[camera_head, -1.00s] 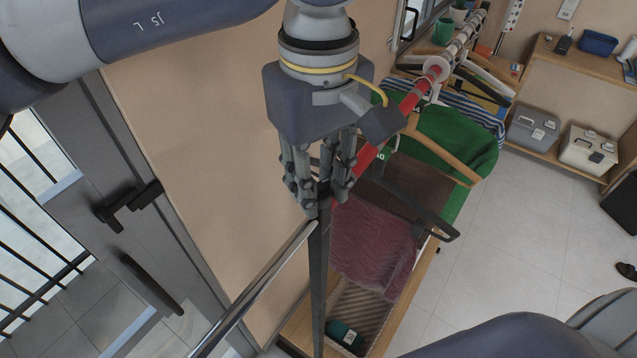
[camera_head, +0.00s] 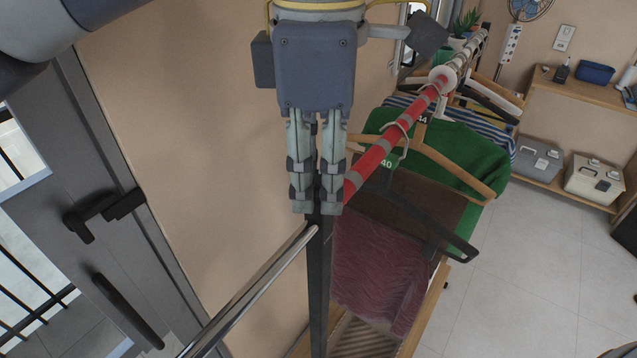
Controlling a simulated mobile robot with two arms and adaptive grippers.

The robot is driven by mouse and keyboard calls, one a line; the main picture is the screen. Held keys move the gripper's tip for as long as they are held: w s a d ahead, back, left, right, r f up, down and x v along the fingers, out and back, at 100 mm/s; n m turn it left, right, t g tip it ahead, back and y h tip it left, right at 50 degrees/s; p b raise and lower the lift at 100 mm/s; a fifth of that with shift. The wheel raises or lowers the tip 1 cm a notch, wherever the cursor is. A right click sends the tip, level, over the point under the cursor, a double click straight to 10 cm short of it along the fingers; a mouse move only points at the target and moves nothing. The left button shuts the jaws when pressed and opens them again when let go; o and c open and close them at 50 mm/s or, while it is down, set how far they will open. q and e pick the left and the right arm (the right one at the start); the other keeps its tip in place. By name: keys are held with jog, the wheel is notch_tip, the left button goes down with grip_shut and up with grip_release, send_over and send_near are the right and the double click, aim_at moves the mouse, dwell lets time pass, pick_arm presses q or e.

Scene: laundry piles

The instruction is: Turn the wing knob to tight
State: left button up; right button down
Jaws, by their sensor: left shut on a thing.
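My left gripper (camera_head: 316,208) points down over the top of a dark upright post (camera_head: 318,270). Its fingers are shut at the joint where the post, a red-striped rail (camera_head: 378,150) and a chrome bar (camera_head: 262,278) come together. The wing knob cannot be made out; the fingers cover the spot where they grip, and its angle does not show. My right gripper is not in view.
Hangers with a green garment (camera_head: 458,150), a brown one and a maroon cloth (camera_head: 375,275) hang along the rail, close to the right of my gripper. A grey door (camera_head: 95,170) with black handles is at left. Tiled floor (camera_head: 540,270) at right is clear.

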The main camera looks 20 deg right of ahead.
aim_at(319, 177)
pick_arm(q)
jog(key=n+b, duration=0.2)
jog(key=n, duration=0.3)
jog(key=shift+n, duration=0.3)
jog(key=n+b, duration=0.1)
jog(key=n, duration=0.3)
jog(key=shift+b, duration=0.3)
jog(key=shift+n+b, duration=0.3)
jog(key=shift+n, duration=0.8)
jog(key=o, duration=1.1)
jog(key=shift+c, duration=0.2)
jog(key=shift+r, duration=0.15)
notch_tip(319, 177, up, 12)
